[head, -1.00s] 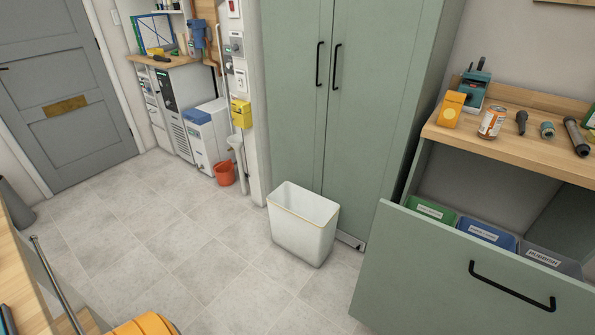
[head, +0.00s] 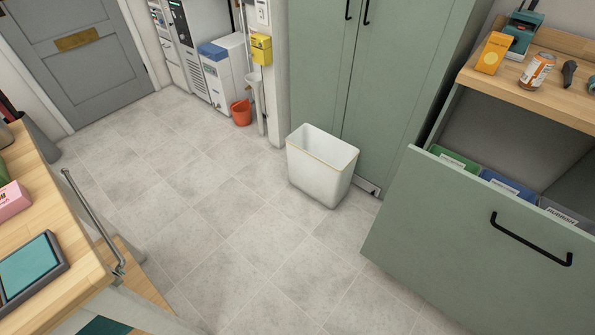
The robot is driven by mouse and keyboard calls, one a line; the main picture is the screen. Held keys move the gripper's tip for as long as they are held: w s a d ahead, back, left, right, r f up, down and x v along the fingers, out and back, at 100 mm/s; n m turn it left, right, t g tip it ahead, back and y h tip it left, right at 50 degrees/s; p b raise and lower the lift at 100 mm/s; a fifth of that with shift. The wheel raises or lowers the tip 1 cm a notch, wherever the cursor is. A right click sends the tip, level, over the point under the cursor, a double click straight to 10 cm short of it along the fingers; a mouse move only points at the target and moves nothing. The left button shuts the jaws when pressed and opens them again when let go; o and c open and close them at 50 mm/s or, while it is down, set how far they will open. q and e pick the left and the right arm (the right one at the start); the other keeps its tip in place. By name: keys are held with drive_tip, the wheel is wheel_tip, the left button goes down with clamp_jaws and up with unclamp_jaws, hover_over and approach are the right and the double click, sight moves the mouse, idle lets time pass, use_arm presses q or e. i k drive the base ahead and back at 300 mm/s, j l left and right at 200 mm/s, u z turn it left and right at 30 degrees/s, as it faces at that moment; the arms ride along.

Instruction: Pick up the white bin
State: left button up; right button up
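The white bin (head: 318,174) stands upright on the tiled floor in the head view, right of the middle. It is open at the top and looks empty as far as I can see inside. It stands in front of the tall green cabinet, close to its base. Neither of my grippers shows in the head view.
The green cabinet (head: 390,90) rises behind the bin. A pulled-out green drawer front (head: 440,225) with a black handle juts out at the right. A wooden counter (head: 75,240) with a metal rail is at the left. Tiled floor (head: 225,215) between them is clear.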

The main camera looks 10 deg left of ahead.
sight(322, 165)
drive_tip(key=z, duration=1.5)
drive_tip(key=i+j+z, duration=0.1)
drive_tip(key=j, duration=0.3)
drive_tip(key=i+j, duration=0.15)
drive_tip(key=j, duration=0.3)
drive_tip(key=i+j+z, duration=0.15)
drive_tip(key=j, duration=0.25)
drive_tip(key=j+z, duration=0.1)
drive_tip(key=j, duration=0.35)
